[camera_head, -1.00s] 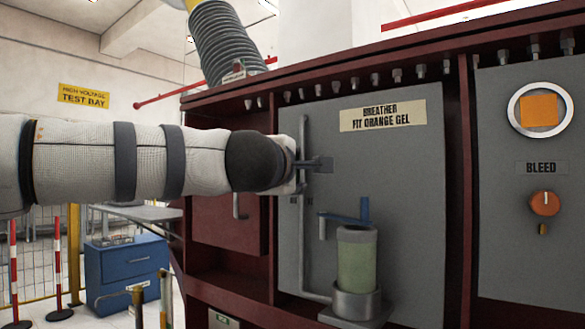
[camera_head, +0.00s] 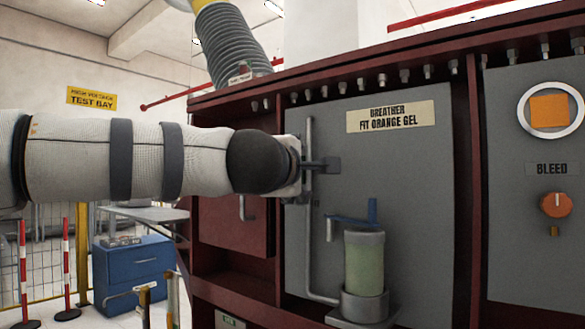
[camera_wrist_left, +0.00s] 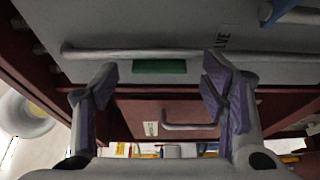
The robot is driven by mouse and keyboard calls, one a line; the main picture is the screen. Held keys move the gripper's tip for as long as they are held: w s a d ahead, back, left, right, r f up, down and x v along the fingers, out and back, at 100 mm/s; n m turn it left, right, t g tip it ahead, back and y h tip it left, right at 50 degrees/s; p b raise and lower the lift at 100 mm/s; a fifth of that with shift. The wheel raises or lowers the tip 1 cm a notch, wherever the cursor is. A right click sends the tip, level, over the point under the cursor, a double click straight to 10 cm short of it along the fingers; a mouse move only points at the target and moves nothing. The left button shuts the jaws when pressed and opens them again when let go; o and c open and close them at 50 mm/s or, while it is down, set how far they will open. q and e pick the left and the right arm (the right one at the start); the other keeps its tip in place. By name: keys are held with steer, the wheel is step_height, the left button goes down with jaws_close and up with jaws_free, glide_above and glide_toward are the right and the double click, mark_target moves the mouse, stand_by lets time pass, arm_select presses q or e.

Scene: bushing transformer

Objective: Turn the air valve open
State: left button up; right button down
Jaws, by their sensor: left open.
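A grey upright pipe (camera_head: 309,135) runs down the breather panel and also shows in the left wrist view (camera_wrist_left: 130,53). A green bar-shaped part (camera_wrist_left: 160,66) lies beside the pipe, between my fingers in that view; it may be the valve's handle. A label ending in "LVE" (camera_wrist_left: 222,38) is on the panel near it. My left gripper (camera_wrist_left: 157,85) is open, its purple-padded fingers to either side of the green part. I see no contact. In the head view my left arm comes up to the pipe and hides most of the valve area. My right gripper is out of view.
A breather cylinder (camera_head: 364,265) with a blue lever (camera_head: 355,217) stands below right of my gripper. A red door with a handle (camera_head: 245,207) is below my arm. An orange bleed knob (camera_head: 555,204) is far right. A blue cabinet (camera_head: 132,270) stands lower left.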

arm_select(q)
steer(key=v, duration=1.1)
